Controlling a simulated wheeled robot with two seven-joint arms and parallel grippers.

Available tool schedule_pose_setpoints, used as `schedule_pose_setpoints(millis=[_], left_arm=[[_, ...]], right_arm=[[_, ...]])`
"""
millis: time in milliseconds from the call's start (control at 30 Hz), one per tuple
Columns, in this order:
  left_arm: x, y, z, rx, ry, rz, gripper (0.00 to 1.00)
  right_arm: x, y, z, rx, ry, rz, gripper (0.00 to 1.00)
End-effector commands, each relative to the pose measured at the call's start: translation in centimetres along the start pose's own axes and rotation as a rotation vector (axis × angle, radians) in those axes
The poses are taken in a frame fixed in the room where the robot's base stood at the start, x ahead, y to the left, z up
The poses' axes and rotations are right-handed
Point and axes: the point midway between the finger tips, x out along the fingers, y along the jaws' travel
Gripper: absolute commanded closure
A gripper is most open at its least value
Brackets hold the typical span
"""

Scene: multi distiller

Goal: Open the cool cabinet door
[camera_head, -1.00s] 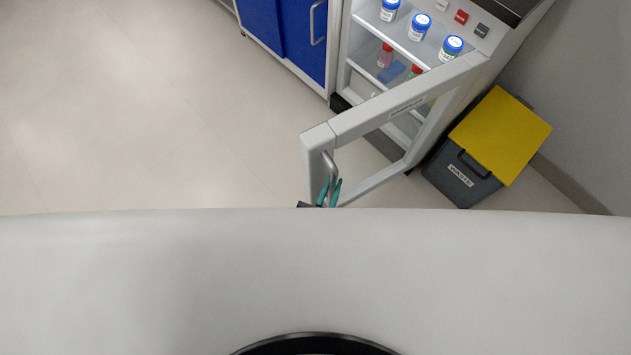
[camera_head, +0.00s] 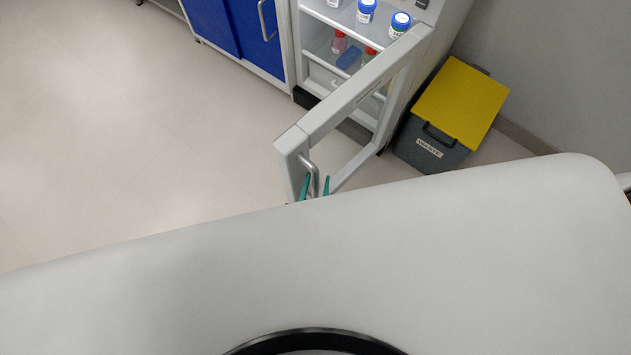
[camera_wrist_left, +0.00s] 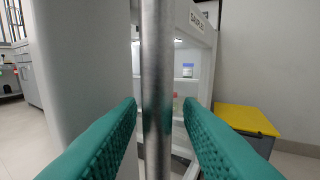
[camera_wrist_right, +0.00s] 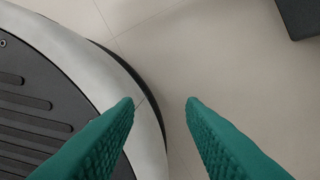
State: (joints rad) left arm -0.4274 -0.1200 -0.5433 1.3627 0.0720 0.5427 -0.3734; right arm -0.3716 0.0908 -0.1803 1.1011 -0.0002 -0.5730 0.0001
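The cool cabinet (camera_head: 297,50) is at top centre of the head view, its shelves exposed. Its framed door (camera_head: 350,103) stands wide open, swung out toward me. A vertical metal handle (camera_head: 314,172) is on the door's free end. My left gripper (camera_head: 315,186) is at this handle with its teal fingers on either side. In the left wrist view the handle bar (camera_wrist_left: 156,80) runs between the open fingers (camera_wrist_left: 160,104), with a visible gap at the right finger. My right gripper (camera_wrist_right: 160,102) is open and empty above the floor beside my base, outside the head view.
A grey waste bin with a yellow lid (camera_head: 460,100) stands right of the cabinet, near the wall. A blue-door cupboard (camera_head: 235,30) adjoins on the left. Lidded jars (camera_head: 366,11) stand on the cabinet shelf. The floor (camera_head: 120,130) at left is clear.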

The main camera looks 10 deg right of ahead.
Motion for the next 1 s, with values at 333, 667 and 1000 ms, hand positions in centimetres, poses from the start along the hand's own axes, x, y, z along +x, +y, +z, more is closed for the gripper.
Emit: schedule_pose_setpoints(millis=[333,667,1000], left_arm=[[-2.0,0.0,-0.1,0.000,0.005,0.000,0.67],[-6.9,0.0,-0.1,0.000,0.003,-0.001,0.67],[-7.5,0.0,0.0,0.000,0.000,0.000,0.67]], right_arm=[[-0.1,0.0,0.1,0.000,-0.007,0.000,0.64],[0.5,-0.1,-1.8,-0.001,0.011,-0.001,0.64],[0.6,0.0,-1.5,-0.002,0.007,0.000,0.64]])
